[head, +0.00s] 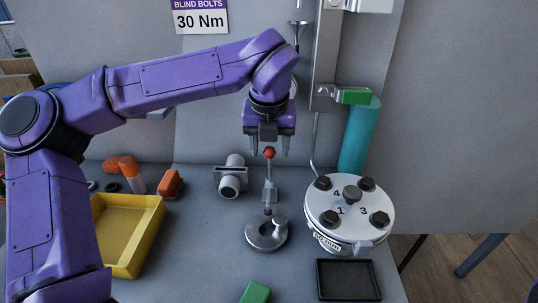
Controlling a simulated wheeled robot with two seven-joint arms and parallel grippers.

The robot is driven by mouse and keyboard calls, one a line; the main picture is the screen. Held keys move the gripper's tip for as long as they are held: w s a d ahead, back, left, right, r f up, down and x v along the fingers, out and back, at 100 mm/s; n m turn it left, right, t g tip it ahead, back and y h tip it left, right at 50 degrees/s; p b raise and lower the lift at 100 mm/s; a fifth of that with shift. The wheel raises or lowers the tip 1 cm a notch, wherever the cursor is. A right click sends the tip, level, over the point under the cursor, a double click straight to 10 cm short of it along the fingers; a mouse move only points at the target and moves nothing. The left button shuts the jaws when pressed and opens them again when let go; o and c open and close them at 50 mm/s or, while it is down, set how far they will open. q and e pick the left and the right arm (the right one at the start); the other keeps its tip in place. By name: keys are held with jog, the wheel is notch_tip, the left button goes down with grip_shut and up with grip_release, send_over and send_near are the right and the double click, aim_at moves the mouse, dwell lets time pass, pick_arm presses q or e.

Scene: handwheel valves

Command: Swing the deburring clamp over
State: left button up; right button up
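A lever with a red ball knob (269,152) stands upright on a round metal base (266,235) in the middle of the bench; it looks like the clamp, though no label on it is readable. My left gripper (269,146) comes down from above with its fingers apart. The red knob shows between and just below the fingertips; I cannot tell whether they touch it. My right gripper is not in view.
A round plate with numbered black bolts (349,210) stands right of the lever, with a black tray (347,280) in front. A teal cylinder (360,137) and green-handled bracket (352,96) stand behind. A grey cylindrical fitting (232,178) and yellow bin (150,215) lie left.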

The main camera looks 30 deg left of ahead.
pick_arm(q)
jog(key=shift+r, duration=0.1)
notch_tip(320, 180, up, 7)
jog(key=p, duration=0.6)
jog(key=v, duration=1)
jog(key=shift+r, duration=0.2)
